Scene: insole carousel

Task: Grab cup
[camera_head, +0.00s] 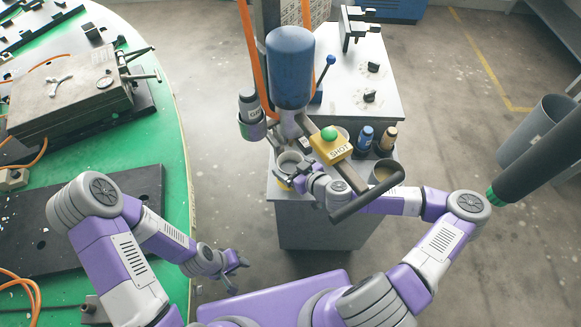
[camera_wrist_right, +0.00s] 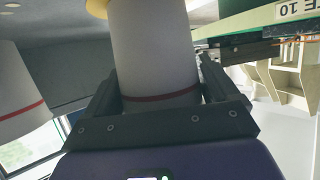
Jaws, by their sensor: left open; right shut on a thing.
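A light-coloured cup (camera_head: 290,159) is at the front left of the grey stand, below the blue tank. My right gripper (camera_head: 290,179) is shut on it. In the right wrist view the cup (camera_wrist_right: 154,45) is a pale cylinder with a dark red band, and the two dark fingers of my right gripper (camera_wrist_right: 160,88) press on its sides. Whether the cup still touches the stand cannot be told. My left gripper (camera_head: 238,266) is open and empty, low between the green table and the stand.
The blue tank (camera_head: 290,68) and a yellow box with a green SHOT button (camera_head: 330,145) stand close above my right gripper. Blue and tan bottles (camera_head: 365,140) are to the right. The green round table (camera_head: 178,125) is at the left. A bin (camera_head: 545,125) stands at the right.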

